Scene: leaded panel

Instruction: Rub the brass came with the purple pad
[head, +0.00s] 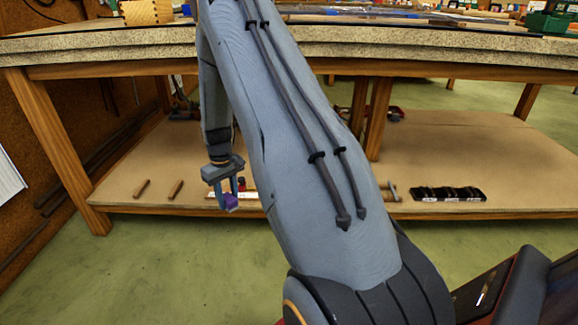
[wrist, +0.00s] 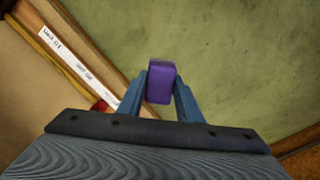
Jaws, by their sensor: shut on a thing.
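My gripper (head: 232,192) is shut on the purple pad (head: 231,204), low in front of the workbench's lower shelf. In the wrist view the purple pad (wrist: 161,82) sits between the two blue fingers of my gripper (wrist: 160,92), with green floor behind it. My arm covers the middle of the head view and hides part of the bench and shelf.
The workbench top (head: 430,50) runs across the back, above the gripper. Its lower shelf (head: 450,150) holds wooden-handled tools and a black rack (head: 447,194). A labelled white strip (wrist: 80,65) lies along the shelf edge. The green floor (head: 130,270) in front is clear.

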